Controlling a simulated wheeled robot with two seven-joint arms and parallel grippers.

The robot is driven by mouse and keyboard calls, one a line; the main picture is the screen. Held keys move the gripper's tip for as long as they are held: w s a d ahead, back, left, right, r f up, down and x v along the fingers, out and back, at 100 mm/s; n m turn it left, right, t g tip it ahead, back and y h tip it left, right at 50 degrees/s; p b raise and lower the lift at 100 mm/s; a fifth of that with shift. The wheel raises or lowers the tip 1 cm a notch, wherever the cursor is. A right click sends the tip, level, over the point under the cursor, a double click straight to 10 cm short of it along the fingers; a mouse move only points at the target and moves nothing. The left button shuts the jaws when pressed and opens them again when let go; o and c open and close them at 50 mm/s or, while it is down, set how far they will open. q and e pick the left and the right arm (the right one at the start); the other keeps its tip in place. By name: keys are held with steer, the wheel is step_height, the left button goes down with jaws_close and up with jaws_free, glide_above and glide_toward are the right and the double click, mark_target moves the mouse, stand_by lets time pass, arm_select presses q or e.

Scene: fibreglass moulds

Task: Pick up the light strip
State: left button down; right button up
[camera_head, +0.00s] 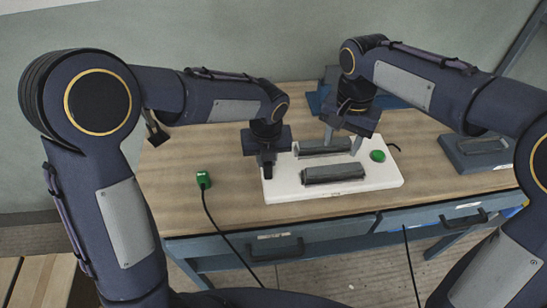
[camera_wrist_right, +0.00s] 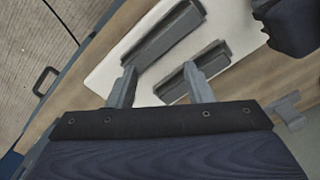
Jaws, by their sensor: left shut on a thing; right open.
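Two grey strips lie side by side on a white board (camera_head: 390,180): a front strip (camera_head: 333,173) and a back strip (camera_head: 312,148). Their shades are close, and I cannot tell for sure which is the light strip. My right gripper (camera_head: 342,143) is open above the back strip, its fingers pointing down. In the right wrist view, the back strip (camera_wrist_right: 205,65) lies partly behind the right finger, and the front strip (camera_wrist_right: 165,43) lies beyond. My left gripper (camera_head: 266,165) is shut at the board's left edge, apparently on the board. Its fingertips are hard to see.
A round green button (camera_head: 378,156) sits on the board's right end. A small green box (camera_head: 203,179) with a black cable is left of the board. A blue-grey tray (camera_head: 478,152) stands at right. The table front has drawers with black handles (camera_head: 464,220).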

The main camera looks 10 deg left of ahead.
steer(key=shift+o, duration=0.4)
steer(key=m, duration=0.1)
steer(key=r+m, duration=0.1)
steer(key=m, duration=0.2)
steer(key=shift+r+m, duration=0.25)
steer(key=shift+m, duration=0.15)
steer(key=m, duration=0.6)
glide_above(337, 168)
steer(key=f, duration=0.5)
steer(key=shift+s+a, duration=0.15)
steer(key=shift+a, duration=0.1)
steer(key=shift+w+d+f, duration=0.1)
steer(key=shift+d+f, duration=0.05)
steer(key=shift+f, duration=1.2)
steer(key=shift+w+d+f, duration=0.1)
steer(key=shift+f, duration=1.2)
steer(key=c, duration=1.1)
